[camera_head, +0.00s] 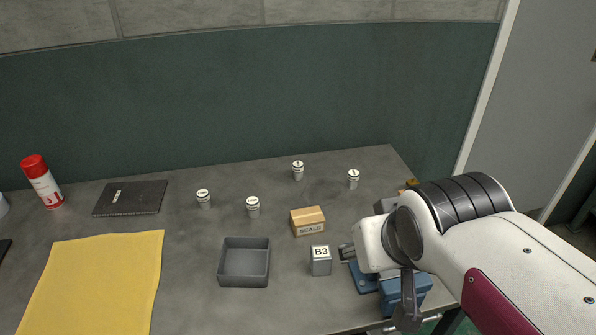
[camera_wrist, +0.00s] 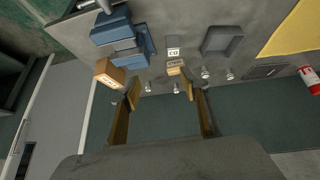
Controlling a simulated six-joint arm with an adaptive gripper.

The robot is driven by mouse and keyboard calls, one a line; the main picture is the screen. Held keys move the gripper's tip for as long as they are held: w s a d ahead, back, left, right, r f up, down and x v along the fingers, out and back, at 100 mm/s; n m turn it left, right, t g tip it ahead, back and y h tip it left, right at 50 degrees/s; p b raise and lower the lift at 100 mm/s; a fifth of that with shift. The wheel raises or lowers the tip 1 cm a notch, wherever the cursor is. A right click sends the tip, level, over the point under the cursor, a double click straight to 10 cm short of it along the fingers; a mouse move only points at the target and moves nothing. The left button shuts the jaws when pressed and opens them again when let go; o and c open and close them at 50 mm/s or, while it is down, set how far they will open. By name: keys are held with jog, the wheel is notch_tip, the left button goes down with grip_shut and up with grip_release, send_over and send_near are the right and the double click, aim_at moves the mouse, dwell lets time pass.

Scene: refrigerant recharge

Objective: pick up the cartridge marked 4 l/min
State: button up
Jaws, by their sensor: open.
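Several small white cartridges with dark-marked tops stand upright on the grey table. In the head view there is one at left (camera_head: 204,199), one left of centre (camera_head: 253,207), one at the back (camera_head: 298,171) and one at the back right (camera_head: 353,179). Their markings are too small to read, so I cannot tell which is 4 l/min. In the wrist view, my gripper (camera_wrist: 160,90) is open and empty, above the table. Two cartridges show between or near its fingers in that picture. In the head view my arm hides the fingers.
A SEALS box (camera_head: 308,227), a grey B3 block (camera_head: 321,266) and an empty grey tray (camera_head: 245,283) stand near the cartridges. A blue vise (camera_head: 365,278) is partly behind my arm.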

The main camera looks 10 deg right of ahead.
jog(key=w+d+r+t+h, duration=0.1)
jog(key=w+d, duration=0.1)
jog(key=w, duration=0.7)
jog(key=w+d+r+t, duration=0.1)
jog(key=w+d+t, duration=0.15)
jog(key=w, duration=0.75)
jog(key=n+t+y, duration=0.3)
jog(key=y, duration=0.1)
send_over(301, 168)
jog(key=s+d, duration=0.5)
jog(key=s, duration=0.4)
notch_tip(301, 168, down, 13)
jog(key=w+a+f+y, duration=0.1)
jog(key=f, duration=0.2)
jog(key=w+a+f+n+y, duration=0.1)
jog(key=f, duration=0.3)
jog(key=w+a+f+y, duration=0.1)
jog(key=f, duration=0.2)
jog(key=shift+w+f+n+y, duration=0.25)
jog(key=shift+w+n+y, duration=0.05)
jog(key=shift+y, duration=0.1)
jog(key=shift+w, duration=0.1)
jog(key=shift+x, duration=1.2)
jog(key=shift+w, duration=0.15)
